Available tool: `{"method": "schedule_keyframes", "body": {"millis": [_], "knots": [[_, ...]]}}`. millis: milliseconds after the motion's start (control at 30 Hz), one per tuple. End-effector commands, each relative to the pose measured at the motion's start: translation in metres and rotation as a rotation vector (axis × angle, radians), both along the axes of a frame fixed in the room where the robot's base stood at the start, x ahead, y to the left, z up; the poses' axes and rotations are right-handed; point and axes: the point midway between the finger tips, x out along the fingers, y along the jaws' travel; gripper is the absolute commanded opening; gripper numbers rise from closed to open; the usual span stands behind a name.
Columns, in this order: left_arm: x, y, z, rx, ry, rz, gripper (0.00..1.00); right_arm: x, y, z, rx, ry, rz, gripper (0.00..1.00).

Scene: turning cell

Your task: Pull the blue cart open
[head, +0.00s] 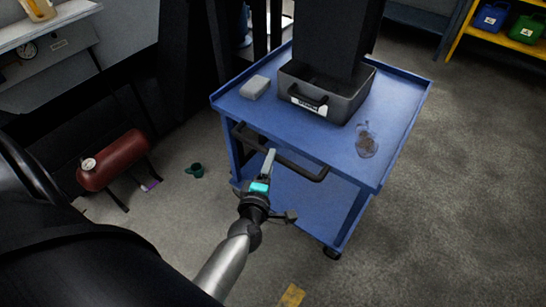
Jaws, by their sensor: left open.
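The blue cart (398,112) stands at the centre right, with a raised rim around its top, a lower shelf and casters. Its dark bar handle (300,170) runs along the near side, below the top edge. My left gripper (270,160) is open, and its pale finger overlaps the handle near the middle. I cannot tell whether the finger touches the bar, and no part of the bar is clearly clasped. The other finger is hard to make out. My right gripper is not in view.
On the cart top are a grey box (255,87), a dark open bin (345,107) and a small transparent item (366,141). Floor to the right is clear.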

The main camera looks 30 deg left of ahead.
Motion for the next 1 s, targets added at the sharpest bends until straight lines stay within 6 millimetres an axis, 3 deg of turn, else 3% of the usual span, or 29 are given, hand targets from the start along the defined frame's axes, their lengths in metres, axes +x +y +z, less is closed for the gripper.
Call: {"method": "schedule_keyframes", "body": {"millis": [100,300,700,1000], "knots": [[0.018,0.006,-0.005,-0.001,-0.002,0.001,0.55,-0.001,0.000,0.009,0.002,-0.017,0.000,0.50],[0.035,0.012,-0.007,0.001,0.000,0.000,0.55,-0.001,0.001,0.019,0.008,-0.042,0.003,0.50],[0.040,0.013,-0.008,0.000,0.001,-0.001,0.55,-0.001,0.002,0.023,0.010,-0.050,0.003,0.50],[0.040,0.013,-0.008,0.001,0.001,0.000,0.21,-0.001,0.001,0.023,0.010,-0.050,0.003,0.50]]}}
